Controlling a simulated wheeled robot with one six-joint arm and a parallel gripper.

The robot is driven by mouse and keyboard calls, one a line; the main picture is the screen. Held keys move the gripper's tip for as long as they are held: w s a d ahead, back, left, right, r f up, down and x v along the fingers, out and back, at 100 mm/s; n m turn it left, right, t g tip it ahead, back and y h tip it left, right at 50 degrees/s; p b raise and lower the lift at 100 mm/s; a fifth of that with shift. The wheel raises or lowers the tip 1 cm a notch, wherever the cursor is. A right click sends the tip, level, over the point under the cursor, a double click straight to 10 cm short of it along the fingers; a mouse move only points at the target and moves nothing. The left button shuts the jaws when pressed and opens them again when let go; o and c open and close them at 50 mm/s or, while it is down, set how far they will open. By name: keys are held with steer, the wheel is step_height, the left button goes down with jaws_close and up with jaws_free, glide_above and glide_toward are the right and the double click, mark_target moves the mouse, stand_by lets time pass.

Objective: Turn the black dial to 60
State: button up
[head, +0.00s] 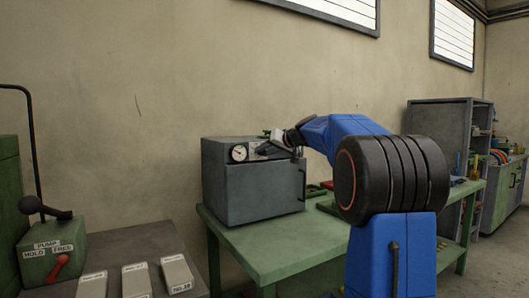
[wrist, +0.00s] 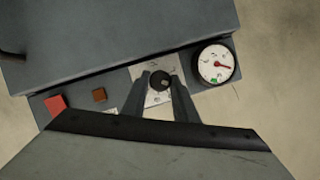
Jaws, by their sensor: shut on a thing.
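The black dial (wrist: 159,80) is a small round knob on a light scale plate (wrist: 148,98) on the front of a grey box (head: 262,190). In the wrist view my gripper (wrist: 160,80) has one dark finger on each side of the dial and is shut on it. The markings on the plate are too small to read. In the head view my gripper (head: 272,148) is at the upper front of the box, and the dial is hidden there. A white round gauge (wrist: 216,64) with a red needle sits to the right of the dial in the wrist view.
A red square button (wrist: 55,105) and a brown one (wrist: 99,95) sit left of the dial. The box stands on a green table (head: 270,250). A grey bench with a pump lever (head: 45,208) and several pale blocks (head: 176,273) is at left. A shelf (head: 450,140) stands at right.

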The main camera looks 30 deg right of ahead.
steer(key=m+y, duration=0.1)
steer(key=m, duration=0.1)
steer(key=m+t+y, duration=0.1)
steer(key=m, duration=0.1)
steer(key=m+y, duration=0.1)
steer(key=m, duration=0.1)
steer(key=shift+d+f, duration=0.25)
steer(key=shift+f, duration=0.05)
steer(key=m, duration=0.2)
steer(key=m+t+y, duration=0.1)
steer(key=shift+f+m+t, duration=0.15)
steer(key=shift+m+t, duration=0.15)
steer(key=shift+m, duration=0.1)
steer(key=shift+f+m+t+y, duration=0.1)
steer(key=shift+m+t+y, duration=0.3)
steer(key=shift+m, duration=1)
steer(key=o, duration=1.1)
steer(key=shift+c, duration=0.2)
